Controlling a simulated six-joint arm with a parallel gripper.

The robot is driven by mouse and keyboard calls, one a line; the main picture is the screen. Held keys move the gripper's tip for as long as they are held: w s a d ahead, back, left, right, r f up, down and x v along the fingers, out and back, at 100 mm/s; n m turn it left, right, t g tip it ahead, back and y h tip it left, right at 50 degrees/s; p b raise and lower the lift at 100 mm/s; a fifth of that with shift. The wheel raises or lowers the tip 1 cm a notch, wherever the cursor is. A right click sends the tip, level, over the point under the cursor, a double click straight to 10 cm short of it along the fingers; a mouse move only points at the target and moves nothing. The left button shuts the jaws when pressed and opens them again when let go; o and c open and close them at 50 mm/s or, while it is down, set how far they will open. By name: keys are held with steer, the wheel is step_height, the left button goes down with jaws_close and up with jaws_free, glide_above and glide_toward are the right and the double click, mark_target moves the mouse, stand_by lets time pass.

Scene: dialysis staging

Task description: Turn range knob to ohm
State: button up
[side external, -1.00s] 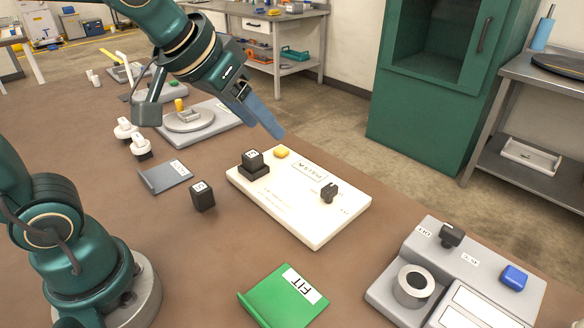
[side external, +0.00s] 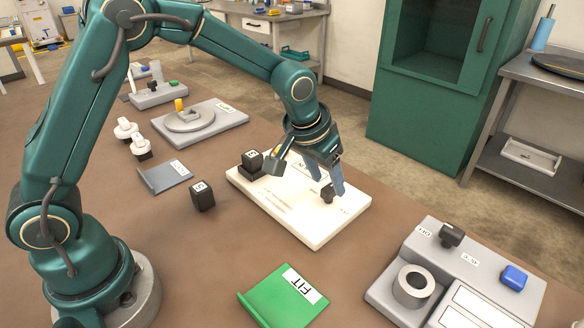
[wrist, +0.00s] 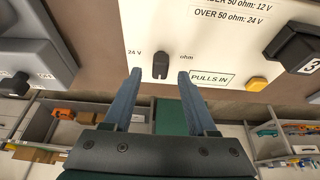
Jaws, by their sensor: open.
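The black range knob (side external: 327,193) stands on the white panel (side external: 283,222) near its right end. In the wrist view the knob (wrist: 160,66) lies between the printed marks "24 V" on the left and "ohm" on the right. Its narrow grip stands upright in that picture; I cannot tell which mark it selects. My gripper (side external: 330,180) points down over the knob, with its blue fingers spread. In the wrist view my gripper (wrist: 160,74) has one fingertip on each side of the knob, with gaps showing. Contact is not visible.
A black block (wrist: 295,48) marked 3 and a yellow button (wrist: 256,84) are on the same panel. Another black block (side external: 203,196) stands on the table. A green FIT plate (side external: 270,300) and a grey device (side external: 480,262) are nearer the camera. Bare table separates them.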

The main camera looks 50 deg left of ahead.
steer(key=shift+x, duration=1.05)
jaws_close()
